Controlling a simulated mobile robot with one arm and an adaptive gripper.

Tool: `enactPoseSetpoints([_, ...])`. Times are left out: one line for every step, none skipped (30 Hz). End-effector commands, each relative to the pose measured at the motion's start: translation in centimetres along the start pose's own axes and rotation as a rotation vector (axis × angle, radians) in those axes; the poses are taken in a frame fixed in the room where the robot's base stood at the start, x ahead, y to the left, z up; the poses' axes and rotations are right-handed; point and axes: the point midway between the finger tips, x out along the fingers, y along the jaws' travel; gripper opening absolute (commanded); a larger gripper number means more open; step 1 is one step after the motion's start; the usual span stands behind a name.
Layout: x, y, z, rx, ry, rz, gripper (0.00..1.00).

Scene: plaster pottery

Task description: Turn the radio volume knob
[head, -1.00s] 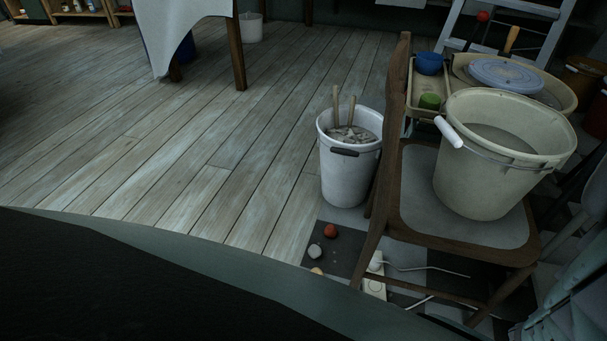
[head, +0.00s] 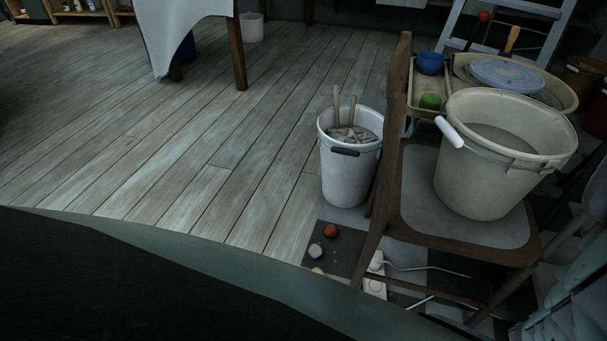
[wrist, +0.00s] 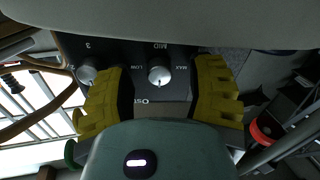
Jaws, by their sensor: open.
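A dark panel (wrist: 125,50) with two round, light-coloured knobs shows in the wrist view. The middle knob (wrist: 158,75) has the marks LOW, MID and MAX around it. The other knob (wrist: 87,72) is to its left, near the numbers 2 and 3. My gripper (wrist: 160,84) is open, with one yellow finger on each side of the middle knob and visible gaps between. I cannot tell how deep the fingertips reach beside it. The panel, the knobs and my gripper are not seen in the head view.
In the head view a wooden chair (head: 399,120) carries a large cream bucket (head: 490,185). A white bucket (head: 345,180) with sticks stands on the floor beside it. The plank floor (head: 200,140) to the left is clear. A red ring-shaped thing (wrist: 262,133) is at lower right in the wrist view.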

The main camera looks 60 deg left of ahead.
Motion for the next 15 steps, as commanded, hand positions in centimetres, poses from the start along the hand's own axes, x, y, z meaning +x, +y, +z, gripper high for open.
enactPoseSetpoints([-0.1, 0.0, 0.0, 0.0, -0.001, 0.0, 0.55])
enactPoseSetpoints([-0.1, 0.0, 0.1, 0.0, -0.002, 0.0, 0.55])
enactPoseSetpoints([-0.3, 0.0, 0.1, 0.001, -0.003, 0.001, 0.55])
enactPoseSetpoints([-0.3, -0.1, 0.1, 0.001, -0.003, 0.001, 0.55])
enactPoseSetpoints([-0.5, -0.1, 0.1, 0.003, -0.003, 0.001, 0.55])
enactPoseSetpoints([-0.6, -0.1, 0.1, 0.004, -0.003, 0.001, 0.55])
enactPoseSetpoints([-0.8, -0.1, 0.1, 0.003, -0.004, 0.002, 0.55])
enactPoseSetpoints([-1.0, -0.1, 0.1, 0.002, -0.004, 0.002, 0.55])
enactPoseSetpoints([-1.3, -0.1, 0.1, 0.001, -0.004, 0.002, 0.55])
enactPoseSetpoints([-1.5, -0.1, 0.1, 0.002, -0.004, 0.001, 0.55])
enactPoseSetpoints([-1.7, -0.1, 0.1, 0.002, -0.005, 0.001, 0.55])
enactPoseSetpoints([-1.9, -0.1, 0.2, 0.001, -0.006, 0.0, 0.55])
enactPoseSetpoints([-2.1, 0.0, 0.1, -0.001, -0.005, 0.0, 0.55])
enactPoseSetpoints([-2.3, 0.0, 0.0, -0.001, -0.002, 0.0, 0.55])
enactPoseSetpoints([-2.6, 0.0, 0.0, 0.0, -0.002, -0.001, 0.55])
